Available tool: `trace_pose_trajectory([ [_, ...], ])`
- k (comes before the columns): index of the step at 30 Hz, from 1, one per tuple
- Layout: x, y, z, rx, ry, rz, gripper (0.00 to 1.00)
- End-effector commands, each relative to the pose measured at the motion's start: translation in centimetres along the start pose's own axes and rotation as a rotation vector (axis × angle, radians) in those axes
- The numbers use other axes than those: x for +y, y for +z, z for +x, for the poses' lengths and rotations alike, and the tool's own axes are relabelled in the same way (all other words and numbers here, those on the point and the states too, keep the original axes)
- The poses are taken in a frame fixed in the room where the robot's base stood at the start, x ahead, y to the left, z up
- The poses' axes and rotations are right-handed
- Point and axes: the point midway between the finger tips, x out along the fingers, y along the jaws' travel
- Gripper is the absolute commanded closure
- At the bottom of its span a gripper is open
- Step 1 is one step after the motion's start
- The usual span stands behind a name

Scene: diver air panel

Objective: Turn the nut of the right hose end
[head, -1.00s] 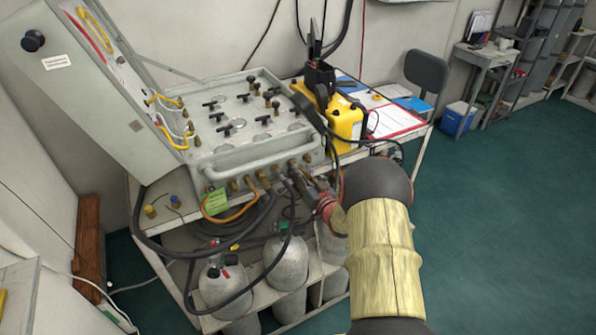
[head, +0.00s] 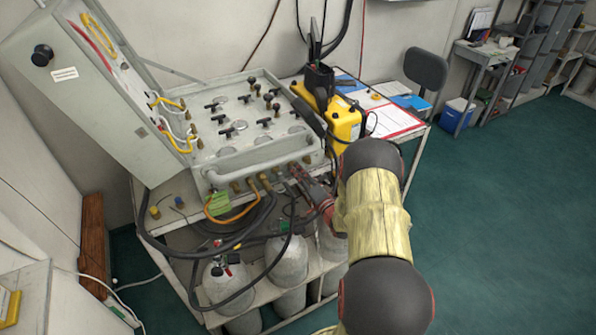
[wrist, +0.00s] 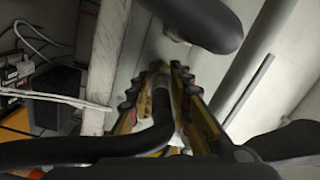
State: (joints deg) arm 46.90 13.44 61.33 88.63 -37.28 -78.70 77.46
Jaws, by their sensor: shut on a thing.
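The grey air panel (head: 255,165) stands on the bench, with a row of brass fittings along its front. My gripper (head: 298,173) is at the right end of this row in the head view. In the wrist view my gripper (wrist: 160,82) has a finger on each side of a hose end (wrist: 159,68) and is shut on its nut. The black hose (wrist: 160,128) bends from between the fingers toward the left. The nut is mostly hidden by the fingers, and I cannot tell how far it is turned.
Other black hoses and an orange hose (head: 233,216) hang from the panel's front. Grey cylinders (head: 287,260) stand below. A yellow case (head: 343,120) sits right of the panel. The open lid (head: 95,95) leans at left. Green floor (head: 500,220) is clear at right.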

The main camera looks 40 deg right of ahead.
Motion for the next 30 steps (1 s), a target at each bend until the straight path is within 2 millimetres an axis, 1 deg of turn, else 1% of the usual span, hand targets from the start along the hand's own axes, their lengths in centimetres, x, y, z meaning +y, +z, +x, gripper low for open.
trace_pose_trajectory([
  [18, 0.30, 0.09, -0.24, 0.003, -0.026, 0.579, 1.00],
  [24, 0.34, 0.14, -0.25, 0.003, -0.035, 0.731, 1.00],
  [30, 0.39, 0.18, -0.27, 0.003, -0.040, 0.838, 1.00],
])
